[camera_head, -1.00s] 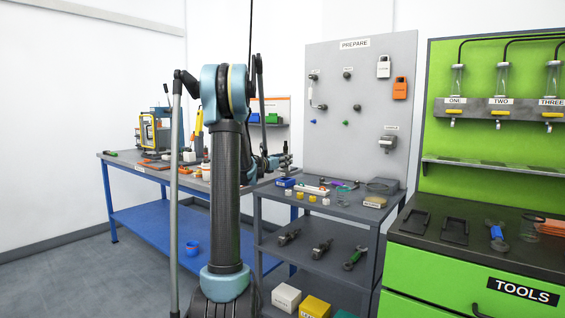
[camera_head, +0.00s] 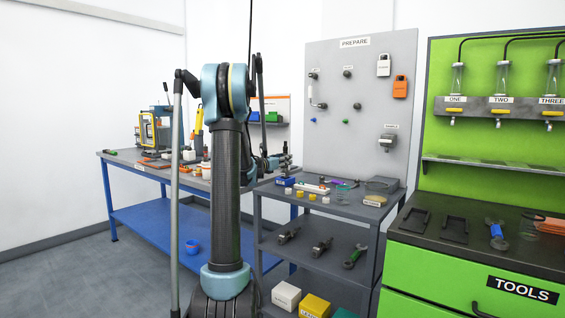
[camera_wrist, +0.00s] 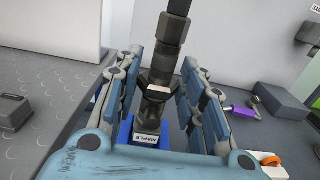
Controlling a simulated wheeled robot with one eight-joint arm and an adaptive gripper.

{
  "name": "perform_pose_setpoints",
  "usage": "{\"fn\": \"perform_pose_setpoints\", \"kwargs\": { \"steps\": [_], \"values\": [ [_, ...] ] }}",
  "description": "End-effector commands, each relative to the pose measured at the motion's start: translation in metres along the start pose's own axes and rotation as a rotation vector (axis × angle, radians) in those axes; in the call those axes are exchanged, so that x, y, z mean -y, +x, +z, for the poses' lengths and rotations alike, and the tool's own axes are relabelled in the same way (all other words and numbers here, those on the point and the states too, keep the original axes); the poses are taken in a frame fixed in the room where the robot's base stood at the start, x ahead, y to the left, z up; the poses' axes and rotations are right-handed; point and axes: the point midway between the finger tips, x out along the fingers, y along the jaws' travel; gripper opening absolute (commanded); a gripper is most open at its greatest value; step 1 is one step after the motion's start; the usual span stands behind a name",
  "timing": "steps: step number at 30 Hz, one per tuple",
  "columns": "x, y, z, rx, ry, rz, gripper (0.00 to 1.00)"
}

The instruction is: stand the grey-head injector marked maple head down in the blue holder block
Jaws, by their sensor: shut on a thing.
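The dark injector stands nearly upright between the fingers of my gripper (camera_wrist: 160,95) in the wrist view, its shaft (camera_wrist: 168,45) rising toward the top edge. A white label reading MAPLE (camera_wrist: 147,138) shows at its lower end. The blue holder block (camera_wrist: 125,130) is around and below that lower end. I cannot tell how deep the end sits in the block. My gripper is shut on the injector, with a finger at each side. In the head view the blue block (camera_head: 284,182) sits at the grey cart's left edge, with my gripper (camera_head: 285,165) just above it, small and dark.
The grey cart top also holds a white rack (camera_head: 311,188), small yellow and white pieces, a glass beaker (camera_head: 342,193) and a round dish (camera_head: 381,185). In the wrist view a purple-handled tool (camera_wrist: 240,111) and a grey box (camera_wrist: 272,97) lie to the right.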

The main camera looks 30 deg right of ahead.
Motion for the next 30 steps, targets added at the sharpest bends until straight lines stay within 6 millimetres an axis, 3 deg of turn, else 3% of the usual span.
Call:
{"fn": "perform_pose_setpoints", "kwargs": {
  "steps": [30],
  "values": [
    [-0.001,0.0,-0.016,0.0,0.0,0.001,0.0]
  ]
}}
